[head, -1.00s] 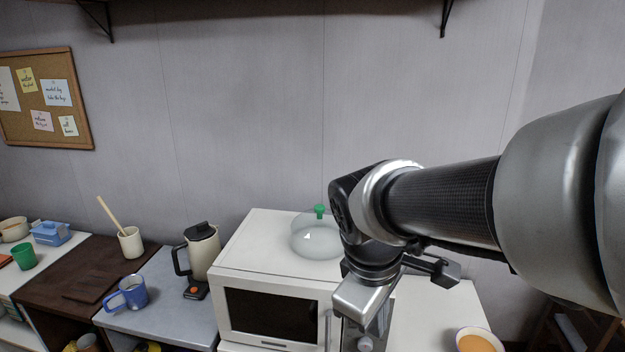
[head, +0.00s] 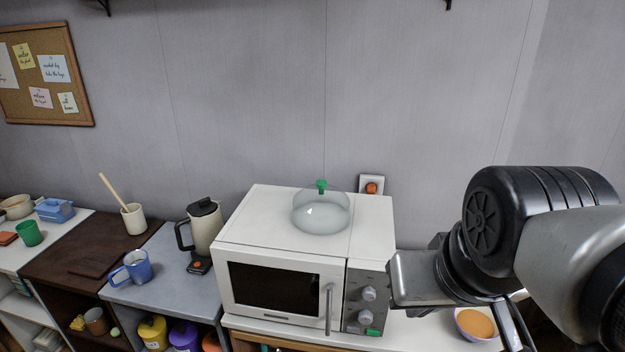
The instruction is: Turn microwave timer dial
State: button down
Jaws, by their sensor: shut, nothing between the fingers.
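The white microwave (head: 285,255) stands on the counter with its door shut. Its grey control panel (head: 352,300) on the right front carries two round dials: an upper dial (head: 369,293) and a lower dial (head: 365,317). A green button (head: 372,331) sits below them. No labels are readable, so I cannot tell which dial is the timer. My gripper (head: 418,279) is just right of the panel in the picture. It is shut and empty, with its fingertips not clearly visible. I cannot tell its exact distance from the dials.
A glass dome with a green knob (head: 321,208) sits on the microwave. The door handle (head: 328,309) is left of the panel. A bowl of orange contents (head: 476,323) stands to the right, below my arm. A kettle (head: 204,232) and blue mug (head: 137,266) stand left.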

aim_at(365, 316)
jog(key=k+l+u, duration=0.15)
jog(key=u, duration=0.25)
jog(key=k+u, duration=0.35)
